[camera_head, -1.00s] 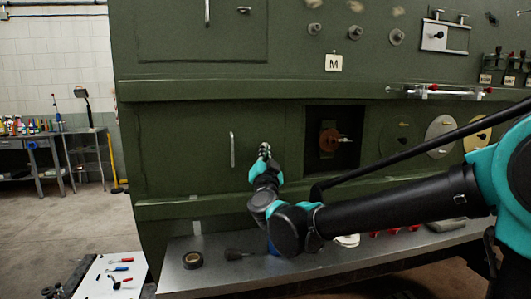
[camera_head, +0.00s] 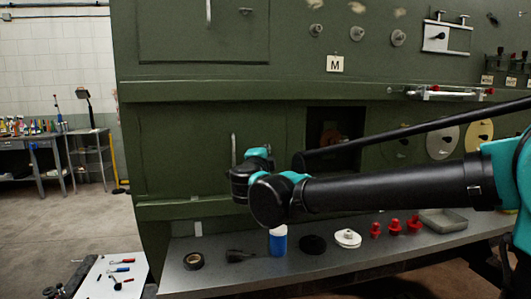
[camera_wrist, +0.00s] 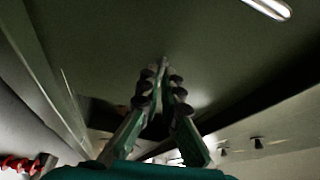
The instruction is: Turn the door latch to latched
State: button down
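A green door panel (camera_head: 175,155) with a pale vertical handle (camera_head: 234,148) is at the lower left of the fuselage in the head view. A latch on this door is not visible; my wrist covers the part right of the handle. Another door (camera_head: 165,35), above, has a handle (camera_head: 208,12) and a small dark latch knob (camera_head: 245,11). In the wrist view, my gripper (camera_wrist: 163,65) points at a green surface, its dark-padded fingers converging to meet at the tips. No object shows between them. A pale bar handle (camera_wrist: 268,8) is at the upper right there.
A grey shelf (camera_head: 225,278) runs below with a tape roll (camera_head: 193,260), a blue-and-white container (camera_head: 278,240), a white disc (camera_head: 347,238) and red plugs (camera_head: 394,226). A dark square opening (camera_head: 345,122) lies right of the wrist. The floor at left (camera_head: 60,220) is clear.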

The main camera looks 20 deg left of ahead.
jog(key=shift+m+g, duration=0.3)
jog(key=shift+m, duration=0.5)
jog(key=c, duration=1.7)
grip_release()
jog(key=shift+c, duration=0.2)
jog(key=s+d, duration=0.2)
jog(key=s, duration=1)
